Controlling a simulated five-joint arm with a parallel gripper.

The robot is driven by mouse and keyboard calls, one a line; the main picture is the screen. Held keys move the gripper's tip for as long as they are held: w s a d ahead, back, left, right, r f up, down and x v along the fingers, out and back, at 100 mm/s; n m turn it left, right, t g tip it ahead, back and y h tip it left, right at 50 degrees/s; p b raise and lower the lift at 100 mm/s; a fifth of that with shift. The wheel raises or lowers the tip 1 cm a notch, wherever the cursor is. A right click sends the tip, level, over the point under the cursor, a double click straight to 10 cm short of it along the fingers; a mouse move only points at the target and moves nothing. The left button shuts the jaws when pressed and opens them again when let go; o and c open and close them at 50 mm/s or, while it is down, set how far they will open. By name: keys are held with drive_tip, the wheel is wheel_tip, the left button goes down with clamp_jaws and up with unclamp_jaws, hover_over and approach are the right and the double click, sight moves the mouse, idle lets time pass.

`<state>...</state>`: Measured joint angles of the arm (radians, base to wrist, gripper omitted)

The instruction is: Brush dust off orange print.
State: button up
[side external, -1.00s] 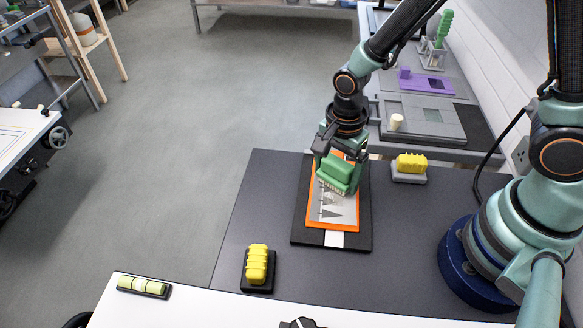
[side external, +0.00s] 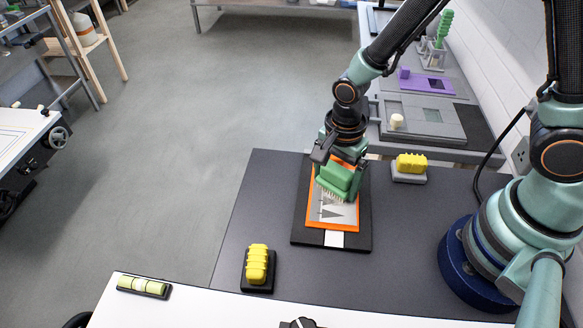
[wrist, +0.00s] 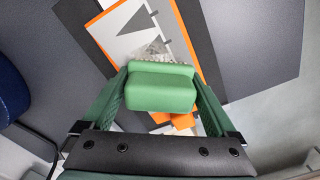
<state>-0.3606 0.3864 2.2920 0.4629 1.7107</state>
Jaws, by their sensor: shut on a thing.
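The orange print (side external: 342,229) is an orange-bordered sheet with a grey and white picture. It lies on a black board (side external: 300,238) on the dark table mat. My gripper (side external: 338,168) is shut on a green brush (side external: 335,177) with pale bristles, held over the far half of the print. In the wrist view the green brush (wrist: 162,92) sits between both fingers, bristles toward the picture. A patch of grey specks (wrist: 152,50) shows on the print (wrist: 122,28) just beyond the bristles. Whether the bristles touch the print is hard to tell.
A yellow block on a dark base (side external: 257,267) stands at the near left, and another yellow block on a grey base (side external: 410,167) at the right. A level (side external: 143,286) lies on the white front surface.

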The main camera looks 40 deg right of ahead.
sight(334, 202)
drive_tip(key=shift+s+a, duration=1.05)
drive_tip(key=shift+a, duration=0.05)
drive_tip(key=shift+s+a, duration=0.1)
drive_tip(key=shift+s+a, duration=1.4)
drive_tip(key=shift+s, duration=0.05)
drive_tip(key=shift+w+d, duration=0.1)
drive_tip(key=shift+w+d, duration=1.45)
drive_tip(key=shift+w+d, duration=1.5)
drive_tip(key=shift+s+a, duration=1.55)
